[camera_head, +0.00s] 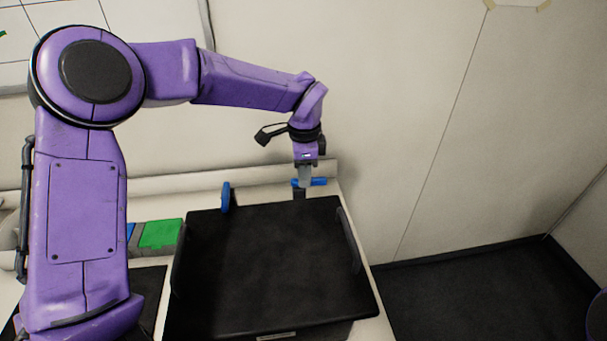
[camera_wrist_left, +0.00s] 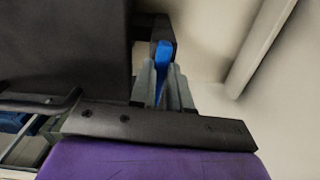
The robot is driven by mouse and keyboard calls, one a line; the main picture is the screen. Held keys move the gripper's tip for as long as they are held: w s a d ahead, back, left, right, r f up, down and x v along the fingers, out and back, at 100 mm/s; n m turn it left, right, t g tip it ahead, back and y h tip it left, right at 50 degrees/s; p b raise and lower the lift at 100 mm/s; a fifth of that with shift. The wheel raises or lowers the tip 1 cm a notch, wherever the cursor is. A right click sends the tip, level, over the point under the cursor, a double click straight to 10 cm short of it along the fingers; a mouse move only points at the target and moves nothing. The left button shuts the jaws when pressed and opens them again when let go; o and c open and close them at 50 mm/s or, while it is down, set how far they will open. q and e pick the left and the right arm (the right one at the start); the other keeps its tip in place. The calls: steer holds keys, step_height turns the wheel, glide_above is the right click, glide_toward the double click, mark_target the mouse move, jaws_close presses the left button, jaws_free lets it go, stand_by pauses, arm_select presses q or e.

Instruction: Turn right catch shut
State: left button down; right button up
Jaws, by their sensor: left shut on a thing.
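The right catch (camera_head: 318,182) is a small blue lever at the back right of the black box (camera_head: 270,260). In the head view it lies about level, pointing sideways. My left gripper (camera_head: 304,184) comes down on it from above and is shut on it. In the left wrist view the grey fingers (camera_wrist_left: 163,90) close around the blue catch (camera_wrist_left: 163,58), against a dark mount. The left catch (camera_head: 226,197) is a blue lever standing upright at the back left of the box. My right gripper is not in view.
The box has raised dark side handles, one at the right (camera_head: 350,240). A green block (camera_head: 161,233) lies left of the box on the pale bench. A pale wall stands close behind. A dark floor area (camera_head: 470,290) lies to the right.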

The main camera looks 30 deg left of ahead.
arm_select(q)
steer(key=m, duration=0.1)
steer(key=m+b, duration=0.1)
steer(key=m, duration=0.1)
steer(key=shift+s+d+f, duration=0.15)
steer(key=shift+s+f, duration=0.05)
steer(key=shift+f, duration=0.05)
steer(key=shift+s+m+b, duration=0.15)
steer(key=shift+m+b, duration=0.25)
steer(key=shift+m, duration=0.6)
steer(key=m, duration=0.2)
steer(key=shift+s+m, duration=0.15)
steer(key=shift+m, duration=0.25)
steer(key=m, duration=0.4)
steer(key=shift+s+p, duration=0.25)
steer(key=shift+p, duration=0.15)
steer(key=shift+s+a+m+p, duration=0.15)
steer(key=shift+m+p, duration=0.35)
steer(key=shift+m, duration=0.85)
steer(key=shift+s+a+m+p, duration=0.1)
steer(key=shift+m+p, duration=0.35)
steer(key=shift+m, duration=0.9)
steer(key=c, duration=1.1)
jaws_free()
steer(key=shift+r, duration=0.1)
